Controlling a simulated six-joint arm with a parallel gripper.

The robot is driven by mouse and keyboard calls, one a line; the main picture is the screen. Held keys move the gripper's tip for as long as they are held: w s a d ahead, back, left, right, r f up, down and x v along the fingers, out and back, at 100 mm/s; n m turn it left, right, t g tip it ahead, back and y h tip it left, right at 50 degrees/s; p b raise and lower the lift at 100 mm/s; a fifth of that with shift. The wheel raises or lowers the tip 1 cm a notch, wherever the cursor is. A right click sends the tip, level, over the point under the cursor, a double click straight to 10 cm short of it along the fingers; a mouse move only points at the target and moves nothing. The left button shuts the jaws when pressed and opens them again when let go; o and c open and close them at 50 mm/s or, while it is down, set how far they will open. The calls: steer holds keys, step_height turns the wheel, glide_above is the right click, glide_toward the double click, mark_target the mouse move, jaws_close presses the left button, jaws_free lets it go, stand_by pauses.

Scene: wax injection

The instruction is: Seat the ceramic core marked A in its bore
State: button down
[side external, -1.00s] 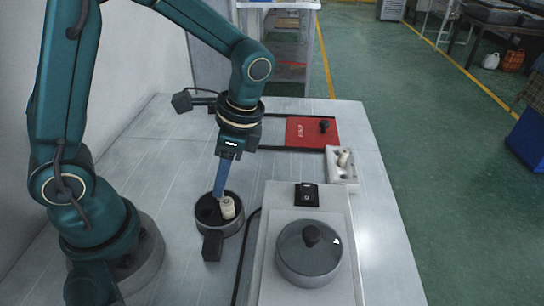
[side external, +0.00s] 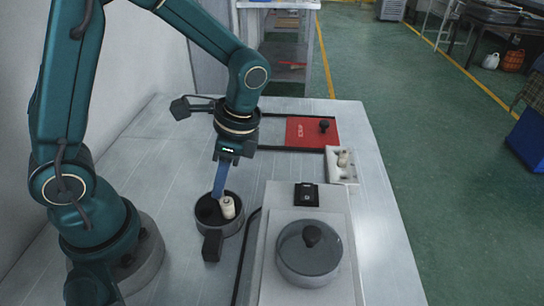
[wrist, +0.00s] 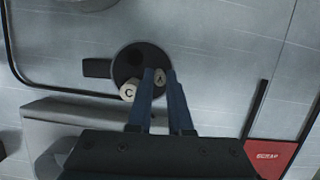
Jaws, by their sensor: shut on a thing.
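The dark round core holder (side external: 236,231) with a side handle stands on the table, and it also shows in the wrist view (wrist: 122,76). My gripper (wrist: 162,76) is over it, its blue fingers pointing down, shut on the core marked A (wrist: 160,77). The fingers hide core A in the side view, and I cannot tell how deep it sits. The pale core marked C (wrist: 128,91) stands upright at the holder's edge nearest the machine, beside my fingers; it shows in the side view (side external: 227,208). A dark bore (wrist: 135,58) looks empty.
A grey machine (side external: 280,220) with a round lidded pot (side external: 309,262) stands right of the holder. A white tray (side external: 348,178) with a pale core is behind it. A red scrap plate (side external: 303,133) lies at the back. A black cable runs between holder and machine.

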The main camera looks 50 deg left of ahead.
steer(key=shift+r, duration=0.45)
steer(key=r, duration=0.1)
steer(key=a+r, duration=0.1)
steer(key=r, duration=0.1)
steer(key=shift+s+r, duration=0.15)
steer(key=shift+r, duration=0.15)
steer(key=s+a+r, duration=0.4)
steer(key=a+r, duration=0.2)
steer(key=a, duration=0.3)
steer(key=w+r+m+t+y, duration=0.1)
steer(key=w+r+m+t, duration=0.2)
steer(key=w+m, duration=0.75)
steer(key=m+t+h, duration=0.3)
steer(key=m, duration=1.4)
glide_above(347, 175)
steer(key=s, duration=0.1)
step_height(347, 175, down, 6)
steer(key=shift+s+f, duration=0.15)
steer(key=shift+f, duration=1.75)
steer(key=shift+s+f, duration=0.1)
steer(key=shift+f, duration=1.8)
